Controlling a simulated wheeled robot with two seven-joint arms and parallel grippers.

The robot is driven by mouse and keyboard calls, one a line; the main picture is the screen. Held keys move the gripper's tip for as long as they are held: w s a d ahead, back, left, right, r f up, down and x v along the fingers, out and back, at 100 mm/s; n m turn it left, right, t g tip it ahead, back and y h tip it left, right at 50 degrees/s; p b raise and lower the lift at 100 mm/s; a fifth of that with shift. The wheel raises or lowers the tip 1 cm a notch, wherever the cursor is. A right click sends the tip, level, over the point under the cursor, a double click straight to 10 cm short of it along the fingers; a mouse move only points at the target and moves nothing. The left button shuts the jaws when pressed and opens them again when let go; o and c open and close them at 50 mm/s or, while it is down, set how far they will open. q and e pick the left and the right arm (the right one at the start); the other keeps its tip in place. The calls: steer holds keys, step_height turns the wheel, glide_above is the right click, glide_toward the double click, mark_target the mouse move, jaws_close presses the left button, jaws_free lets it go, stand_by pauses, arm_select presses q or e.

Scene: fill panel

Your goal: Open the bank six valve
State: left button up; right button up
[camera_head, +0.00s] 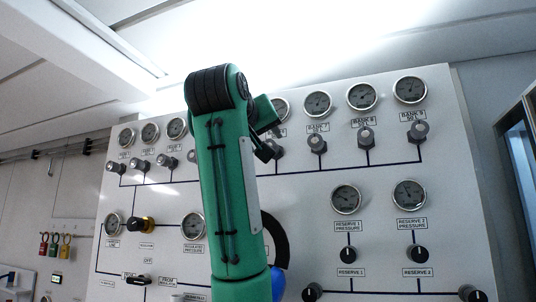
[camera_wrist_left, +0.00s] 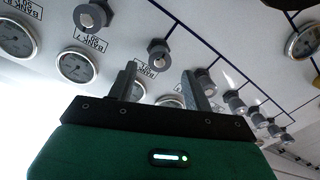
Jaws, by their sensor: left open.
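The bank six valve knob (camera_wrist_left: 158,54) is a grey hex-based knob in the left wrist view, beside the BANK 7 knob (camera_wrist_left: 92,15). Its label is partly hidden by a finger. My left gripper (camera_wrist_left: 159,74) is open, with one finger on each side of the line to this knob. The knob shows just beyond the fingertips, and I cannot tell whether they touch it. In the head view my left gripper (camera_head: 265,130) is at the upper row, and my green arm hides much of this spot. My right gripper is not in view.
The white panel (camera_head: 310,225) carries an upper row of gauges and knobs, with the BANK 7 knob (camera_head: 316,144) close to the right of my gripper. Reserve 1 (camera_head: 347,255) and reserve 2 knobs (camera_head: 418,254) sit lower right. Padlocks (camera_head: 54,245) hang at the left.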

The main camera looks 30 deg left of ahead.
arm_select(q)
steer(key=b+v, duration=0.2)
steer(key=v, duration=0.5)
steer(key=shift+s+d+b, duration=0.15)
steer(key=shift+s+b, duration=0.2)
steer(key=shift+s, duration=0.05)
